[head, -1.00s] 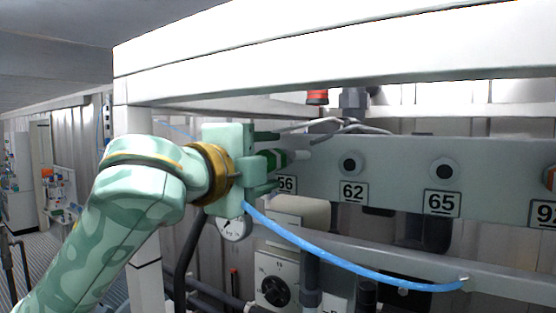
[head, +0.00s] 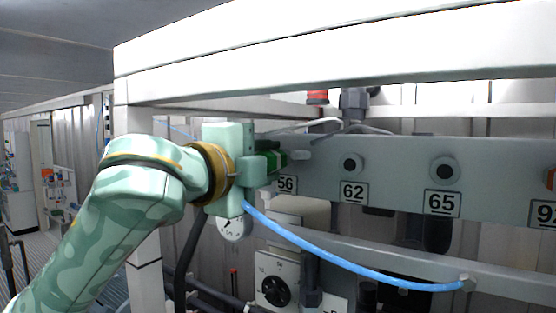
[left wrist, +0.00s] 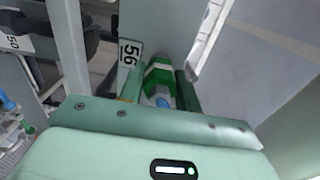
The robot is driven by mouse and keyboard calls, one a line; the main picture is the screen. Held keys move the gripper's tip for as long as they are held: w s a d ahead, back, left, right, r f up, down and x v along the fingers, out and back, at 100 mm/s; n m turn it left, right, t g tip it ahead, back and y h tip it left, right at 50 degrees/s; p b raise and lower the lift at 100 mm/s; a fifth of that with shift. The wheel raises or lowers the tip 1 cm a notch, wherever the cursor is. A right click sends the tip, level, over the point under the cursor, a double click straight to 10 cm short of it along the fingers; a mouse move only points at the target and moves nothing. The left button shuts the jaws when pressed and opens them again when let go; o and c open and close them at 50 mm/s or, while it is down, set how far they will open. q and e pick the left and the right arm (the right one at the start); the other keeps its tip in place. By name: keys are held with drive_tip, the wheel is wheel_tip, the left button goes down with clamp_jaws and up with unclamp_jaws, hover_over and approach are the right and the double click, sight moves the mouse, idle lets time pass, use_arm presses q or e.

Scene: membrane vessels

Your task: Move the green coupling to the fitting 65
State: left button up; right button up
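The green coupling (head: 271,158) is at the fitting labelled 56, at the left end of the grey panel. My left gripper (head: 268,161) is shut on the green coupling, with its fingers against its sides. My right gripper is not in view.
An empty fitting (head: 350,165) labelled 62 lies between 56 and 65. A blue hose (head: 340,262) hangs from near my left gripper to a lower rail (head: 400,262). A white frame beam (head: 330,62) crosses above the panel. The space before the panel right of my gripper looks clear.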

use_arm(q)
clamp_jaws()
drive_tip(key=shift+s+f, duration=0.1)
drive_tip(key=shift+s, duration=0.05)
drive_tip(key=v, duration=0.2)
drive_tip(key=shift+s+a, duration=0.25)
drive_tip(key=shift+a, duration=0.05)
drive_tip(key=shift+v, duration=1.2)
drive_tip(key=shift+s+a, duration=0.2)
drive_tip(key=shift+s, duration=0.1)
drive_tip(key=shift+w, duration=0.1)
